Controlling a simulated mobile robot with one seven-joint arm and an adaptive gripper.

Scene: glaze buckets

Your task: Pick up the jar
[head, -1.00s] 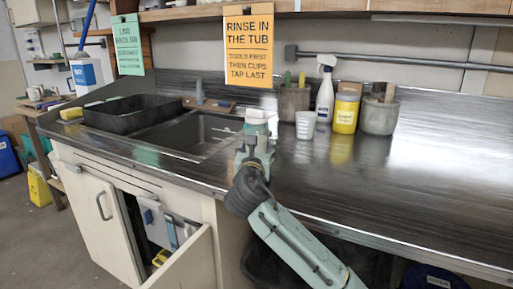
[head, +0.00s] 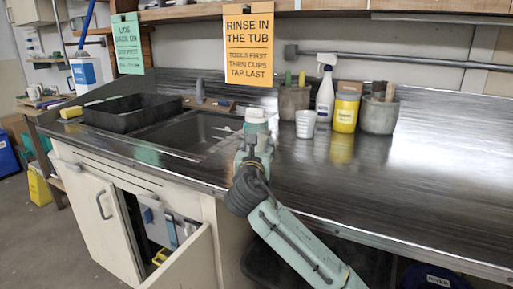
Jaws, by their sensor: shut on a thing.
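My gripper (head: 255,128) is over the counter just right of the sink, seen from behind. It is shut on a small white-topped thing (head: 256,113), mostly hidden by the gripper. I cannot tell from its visible part whether this is the jar. A yellow jar (head: 345,115) with a brownish lid and a pale label stands upright on the counter at the back, to the right of my gripper and apart from it.
A white cup (head: 305,124), a spray bottle (head: 325,92) and two grey pots with tools, left (head: 292,103) and right (head: 378,116), stand near the yellow jar. A sink (head: 190,133) and black tub (head: 130,115) are left. The counter's right side is clear.

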